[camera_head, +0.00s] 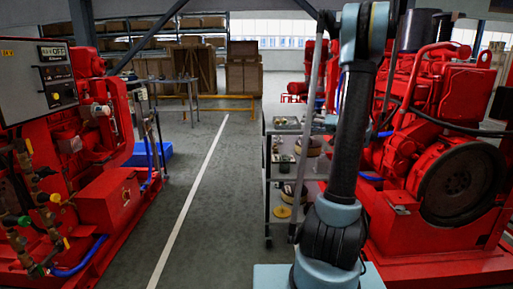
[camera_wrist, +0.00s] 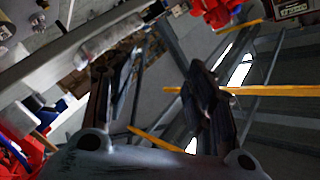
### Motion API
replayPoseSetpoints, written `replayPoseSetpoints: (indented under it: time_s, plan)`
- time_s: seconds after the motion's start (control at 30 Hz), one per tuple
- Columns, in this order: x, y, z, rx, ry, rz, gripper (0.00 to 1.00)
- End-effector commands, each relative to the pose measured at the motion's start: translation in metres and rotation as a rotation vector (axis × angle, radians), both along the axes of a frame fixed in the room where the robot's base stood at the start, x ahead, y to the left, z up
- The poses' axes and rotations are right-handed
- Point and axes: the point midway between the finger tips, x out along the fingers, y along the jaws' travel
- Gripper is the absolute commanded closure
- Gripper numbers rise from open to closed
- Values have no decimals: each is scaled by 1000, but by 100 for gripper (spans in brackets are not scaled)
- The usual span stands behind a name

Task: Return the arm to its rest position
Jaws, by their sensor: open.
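My arm (camera_head: 345,140) rises upright at the right of centre in the head view, with teal joints and a black link. It runs up to the top edge of the picture, and I cannot make out its gripper there. In the wrist view my gripper (camera_wrist: 154,70) has its two dark fingers spread apart. Nothing shows held between them. Behind the fingers are a tilted view of grey floor, yellow bars and blurred parts of the hall.
A grey shelf cart (camera_head: 268,185) with small parts stands just left of my arm. A red engine (camera_head: 405,170) with a large dark flywheel is close on the right. A red pumpset (camera_head: 85,150) with a control panel (camera_head: 40,75) is on the left. The lined aisle floor (camera_head: 205,205) between is clear.

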Motion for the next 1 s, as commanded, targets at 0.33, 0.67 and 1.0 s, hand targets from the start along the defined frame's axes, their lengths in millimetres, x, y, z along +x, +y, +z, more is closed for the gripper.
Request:
replayPoseSetpoints:
  time_s: [0.33, 0.67, 1.0]
  plan:
    - [-46, 52, -6, -101, 144, 52, 50]
    - [-128, 104, -28, -270, 349, 92, 50]
    - [-222, 130, -61, -464, 533, 95, 50]
